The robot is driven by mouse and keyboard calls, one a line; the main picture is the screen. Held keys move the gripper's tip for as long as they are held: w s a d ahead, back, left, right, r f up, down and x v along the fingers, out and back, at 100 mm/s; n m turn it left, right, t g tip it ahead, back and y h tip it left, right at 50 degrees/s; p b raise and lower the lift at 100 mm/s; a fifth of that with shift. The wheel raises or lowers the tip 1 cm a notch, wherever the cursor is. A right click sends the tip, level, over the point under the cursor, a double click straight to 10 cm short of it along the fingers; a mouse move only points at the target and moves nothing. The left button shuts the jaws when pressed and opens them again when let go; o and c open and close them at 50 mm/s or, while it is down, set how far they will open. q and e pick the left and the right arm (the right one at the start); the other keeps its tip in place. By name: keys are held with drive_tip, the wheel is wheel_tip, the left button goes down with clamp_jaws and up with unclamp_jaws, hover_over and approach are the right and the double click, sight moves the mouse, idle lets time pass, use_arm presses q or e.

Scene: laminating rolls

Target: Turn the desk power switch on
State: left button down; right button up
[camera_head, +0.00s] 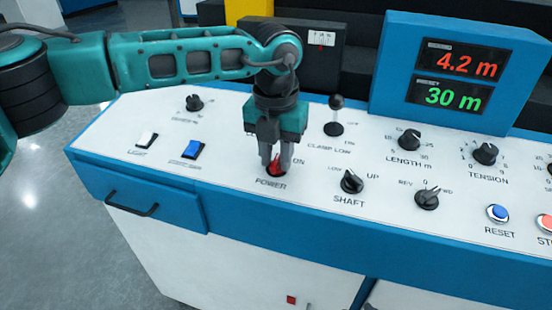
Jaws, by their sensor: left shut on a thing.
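The desk power switch (275,168) is a red part in a dark round mount on the white panel, above the printed word POWER. The word ON shows to its right; the label on its left is mostly hidden. My left gripper (276,160) points down over the switch, with its two grey fingers shut on the red part. The fingers hide much of the switch, so its exact setting is hard to tell. My right gripper is not in view.
A black lever (335,118) stands right of my gripper. The SHAFT knob (351,182), LENGTH knob (409,139) and blue RESET button (498,213) lie farther right. A lit display box (453,80) rises at the back right.

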use_arm(q)
drive_tip(key=shift+m+b, duration=0.3)
drive_tip(key=shift+m, duration=0.6)
drive_tip(key=m+b, duration=0.1)
drive_tip(key=m, duration=0.2)
drive_tip(key=shift+m+y, duration=0.3)
drive_tip(key=shift+m+b, duration=0.3)
drive_tip(key=shift+m, duration=0.6)
drive_tip(key=shift+m+t, duration=0.3)
drive_tip(key=shift+m, duration=0.2)
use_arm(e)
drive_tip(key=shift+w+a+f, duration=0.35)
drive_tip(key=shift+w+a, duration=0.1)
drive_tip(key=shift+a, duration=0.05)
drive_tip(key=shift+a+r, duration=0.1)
use_arm(q)
drive_tip(key=c, duration=1.2)
unclamp_jaws()
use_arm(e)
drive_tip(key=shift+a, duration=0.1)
use_arm(q)
drive_tip(key=shift+r, duration=0.1)
